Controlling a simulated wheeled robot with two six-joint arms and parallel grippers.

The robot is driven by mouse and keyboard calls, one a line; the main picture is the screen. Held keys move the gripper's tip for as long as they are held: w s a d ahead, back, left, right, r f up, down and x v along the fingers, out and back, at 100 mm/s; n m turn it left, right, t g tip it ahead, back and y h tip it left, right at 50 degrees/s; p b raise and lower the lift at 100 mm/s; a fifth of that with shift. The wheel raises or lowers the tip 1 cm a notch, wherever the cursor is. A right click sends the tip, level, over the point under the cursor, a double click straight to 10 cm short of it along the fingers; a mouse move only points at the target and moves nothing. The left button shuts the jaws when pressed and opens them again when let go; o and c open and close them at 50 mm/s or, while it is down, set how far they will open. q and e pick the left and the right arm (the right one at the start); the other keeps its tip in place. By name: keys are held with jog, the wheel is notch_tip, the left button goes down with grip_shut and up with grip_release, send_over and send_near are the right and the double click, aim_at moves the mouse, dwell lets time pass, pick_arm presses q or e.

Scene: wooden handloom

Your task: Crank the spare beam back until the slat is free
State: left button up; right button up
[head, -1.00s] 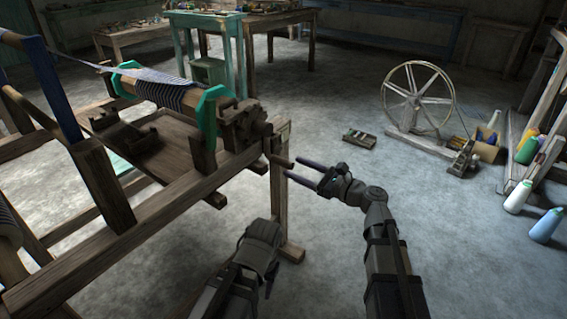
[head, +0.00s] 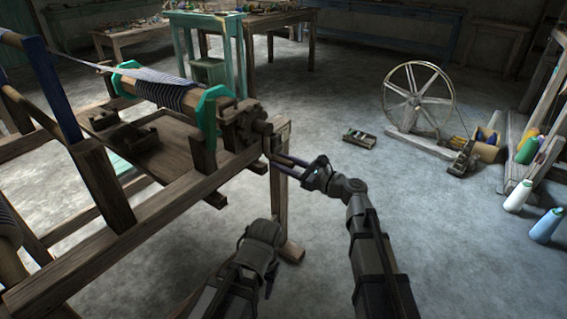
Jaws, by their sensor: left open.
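The spare beam (head: 152,88) lies across the loom in the head view, with green end discs and striped cloth wound around it. A toothed wooden wheel and crank hub (head: 247,122) sit at its near end. My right gripper (head: 274,159) has its fingertips at the crank handle below the hub. The handle is mostly hidden by the fingers, and I cannot tell whether they grip it. My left gripper (head: 268,282) is open, low in front of the loom, apart from everything; its fingers are mostly hidden. I cannot make out the slat.
The loom's wooden frame (head: 150,215) fills the left, with an upright post (head: 281,205) beside my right gripper. A spinning wheel (head: 418,95) and a small tray (head: 359,139) stand on the floor behind.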

grip_shut()
dwell(1.0)
